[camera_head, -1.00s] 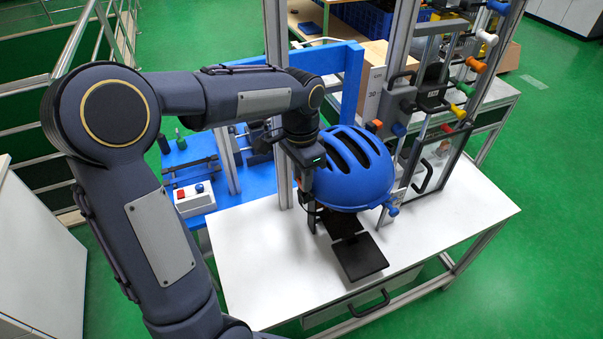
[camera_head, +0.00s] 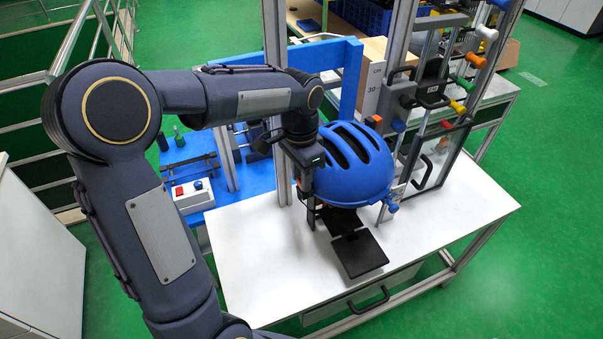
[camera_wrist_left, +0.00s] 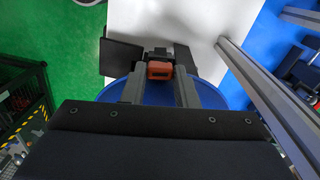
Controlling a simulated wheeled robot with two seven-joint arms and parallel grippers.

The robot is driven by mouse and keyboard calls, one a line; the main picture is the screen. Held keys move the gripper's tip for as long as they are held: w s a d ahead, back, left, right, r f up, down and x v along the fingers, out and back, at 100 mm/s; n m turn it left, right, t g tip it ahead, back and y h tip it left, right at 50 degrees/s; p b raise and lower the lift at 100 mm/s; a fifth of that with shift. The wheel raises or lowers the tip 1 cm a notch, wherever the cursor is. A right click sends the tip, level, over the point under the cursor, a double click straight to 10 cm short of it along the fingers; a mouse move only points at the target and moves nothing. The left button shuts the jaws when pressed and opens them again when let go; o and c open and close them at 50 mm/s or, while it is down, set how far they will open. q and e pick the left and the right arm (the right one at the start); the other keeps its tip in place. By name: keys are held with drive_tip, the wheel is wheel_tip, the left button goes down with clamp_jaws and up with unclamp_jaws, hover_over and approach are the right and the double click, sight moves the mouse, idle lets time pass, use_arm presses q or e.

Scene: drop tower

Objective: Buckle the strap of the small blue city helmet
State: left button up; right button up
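The blue helmet (camera_head: 362,185) with dark vent slots is over the white bench, in front of the tower. Its blue rim also shows in the left wrist view (camera_wrist_left: 112,92). A small blue knob sits at its lower right edge. My left gripper (camera_head: 306,190) is at the helmet's left side, reaching down beside the rim. In the left wrist view an orange-red block (camera_wrist_left: 160,70), apparently the strap's buckle, sits between the two dark fingers, which look closed on its sides. The strap itself cannot be made out. My right gripper is not in view.
Black hinged plates (camera_head: 359,254) lie on the white bench (camera_head: 260,265) below the helmet. The metal tower with a clear door (camera_head: 432,165) stands right and behind. A blue bench with a control box (camera_head: 194,195) is at left. The bench's right front is clear.

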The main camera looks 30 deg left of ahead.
use_arm(q)
drive_tip(key=o, duration=0.4)
drive_tip(key=shift+o, duration=0.2)
wheel_tip(320, 180, up, 8)
drive_tip(key=shift+w+a+f, duration=0.15)
drive_tip(key=shift+f, duration=0.1)
drive_tip(key=shift+r, duration=0.2)
